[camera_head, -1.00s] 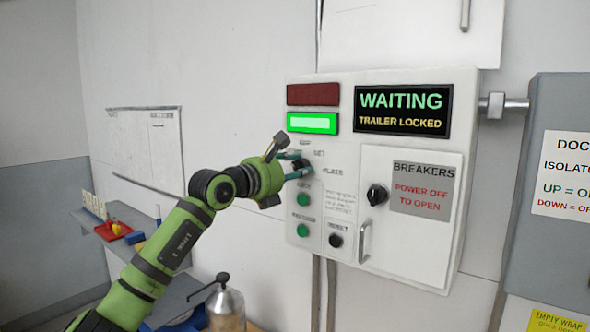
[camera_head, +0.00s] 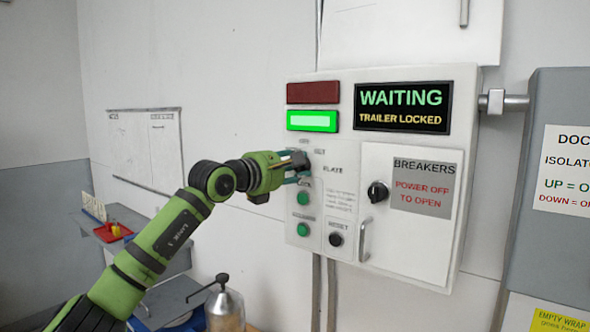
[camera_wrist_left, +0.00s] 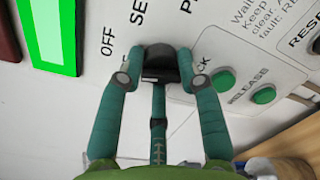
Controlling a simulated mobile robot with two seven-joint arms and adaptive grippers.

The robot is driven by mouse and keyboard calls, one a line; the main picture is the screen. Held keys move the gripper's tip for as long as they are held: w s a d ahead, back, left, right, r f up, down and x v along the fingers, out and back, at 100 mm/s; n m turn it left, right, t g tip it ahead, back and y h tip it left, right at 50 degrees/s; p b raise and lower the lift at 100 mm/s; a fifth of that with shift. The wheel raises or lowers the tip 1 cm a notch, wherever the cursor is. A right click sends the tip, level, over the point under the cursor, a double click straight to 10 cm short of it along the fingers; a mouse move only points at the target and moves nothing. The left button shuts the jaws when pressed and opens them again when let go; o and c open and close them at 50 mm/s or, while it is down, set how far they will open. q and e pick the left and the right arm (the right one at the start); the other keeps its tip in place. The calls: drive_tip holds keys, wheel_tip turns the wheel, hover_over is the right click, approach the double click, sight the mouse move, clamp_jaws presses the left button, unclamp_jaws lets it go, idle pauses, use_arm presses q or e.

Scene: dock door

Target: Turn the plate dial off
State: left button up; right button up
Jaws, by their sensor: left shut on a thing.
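The plate dial (camera_wrist_left: 162,62) is a dark knob on the white control panel (camera_head: 345,255). In the left wrist view it sits between the teal fingers of my left gripper (camera_wrist_left: 162,78), which is shut on it. The OFF label (camera_wrist_left: 107,41) and SET label (camera_wrist_left: 138,10) are printed beside the dial. I cannot tell which one the dial points to. In the head view my left gripper (camera_head: 304,166) reaches the panel from the left and mostly hides the dial. My right gripper is not in view.
Green buttons (camera_head: 303,198) and a black reset button (camera_head: 336,239) lie below the dial. A lit green lamp (camera_head: 312,121) is above it. The breaker door (camera_head: 412,235), with a black knob (camera_head: 377,192), is to the right. The display (camera_head: 403,109) reads WAITING, TRAILER LOCKED.

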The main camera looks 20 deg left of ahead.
use_arm(q)
drive_tip(key=shift+f+m, duration=0.15)
drive_tip(key=shift+m, duration=1.35)
drive_tip(key=o, duration=1.2)
drive_tip(key=shift+w, duration=0.1)
drive_tip(key=shift+c, duration=0.2)
drive_tip(key=v, duration=1.2)
